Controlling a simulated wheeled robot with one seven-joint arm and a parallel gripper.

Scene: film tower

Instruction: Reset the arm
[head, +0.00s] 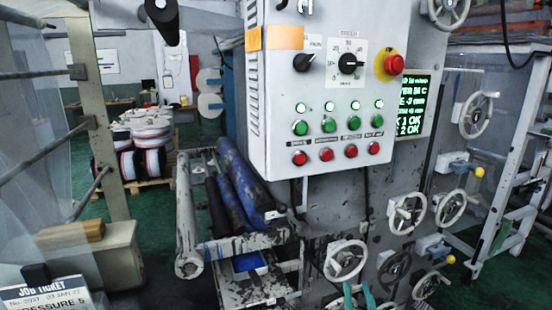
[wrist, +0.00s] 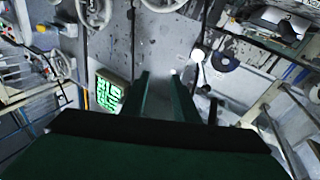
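My gripper (wrist: 163,85) shows in the wrist view as two dark green fingers with a clear gap between them. The grey machine face (wrist: 165,45) shows through the gap, and nothing is held. In the head view the teal fingertips of my gripper (head: 358,292) poke up at the bottom edge, apart, in front of the handwheels. The rest of the arm is out of that view.
A control box (head: 280,90) with a red stop knob (head: 394,64) stands above. Handwheels (head: 345,260) stick out near my gripper. A green-text screen (head: 412,105) is at right. Blue rollers (head: 240,185) are at left. Green floor (head: 205,130) shows behind the rollers.

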